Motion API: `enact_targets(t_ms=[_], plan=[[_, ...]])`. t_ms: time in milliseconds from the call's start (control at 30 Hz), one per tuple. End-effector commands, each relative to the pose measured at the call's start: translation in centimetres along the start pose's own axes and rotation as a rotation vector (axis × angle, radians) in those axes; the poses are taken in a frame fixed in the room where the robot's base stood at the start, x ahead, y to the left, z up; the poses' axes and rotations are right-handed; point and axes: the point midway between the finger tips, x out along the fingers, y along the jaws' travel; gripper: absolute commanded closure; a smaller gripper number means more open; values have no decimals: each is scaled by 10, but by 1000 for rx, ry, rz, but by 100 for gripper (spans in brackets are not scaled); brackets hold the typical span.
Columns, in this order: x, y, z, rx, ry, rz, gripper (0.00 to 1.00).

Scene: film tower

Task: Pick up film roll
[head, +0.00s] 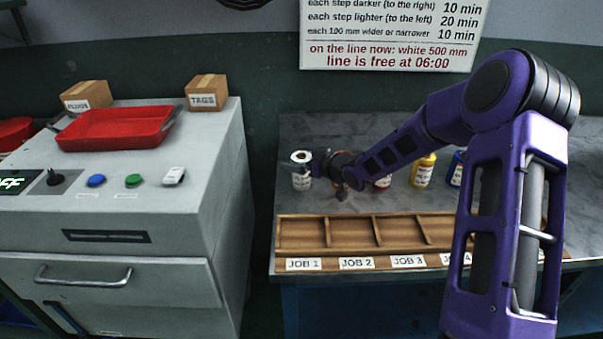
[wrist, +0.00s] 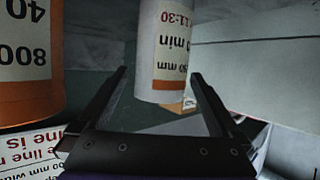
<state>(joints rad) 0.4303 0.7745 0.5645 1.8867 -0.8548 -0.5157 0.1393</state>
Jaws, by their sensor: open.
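A white film roll (head: 301,181) with a printed label stands upright at the left end of the row on the grey bench. In the wrist view a white roll (wrist: 164,45) with red and black print shows upside down, just beyond and between my fingertips. My gripper (head: 315,168) is right beside the white roll, with its fingers pointing left toward it. In the wrist view my gripper (wrist: 160,73) is open, and no grip on the roll shows. An orange-and-white roll (wrist: 28,60) is close on the left there; in the head view my gripper mostly hides it.
Red (head: 382,182), yellow (head: 423,171) and blue (head: 457,169) rolls stand farther right, partly behind my arm. A wooden tray (head: 300,220) with empty job compartments lies in front. A grey machine (head: 215,170) with a red tray (head: 118,127) stands left.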

Motion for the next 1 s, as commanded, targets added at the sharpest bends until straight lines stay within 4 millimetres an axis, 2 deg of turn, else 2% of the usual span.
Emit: enact_targets(t_ms=[200,733,1000], plan=[[0,0,0,0,-1,0,2],[0,0,0,0,-1,1,97],[-1,1,-4,-1,1,1,98]])
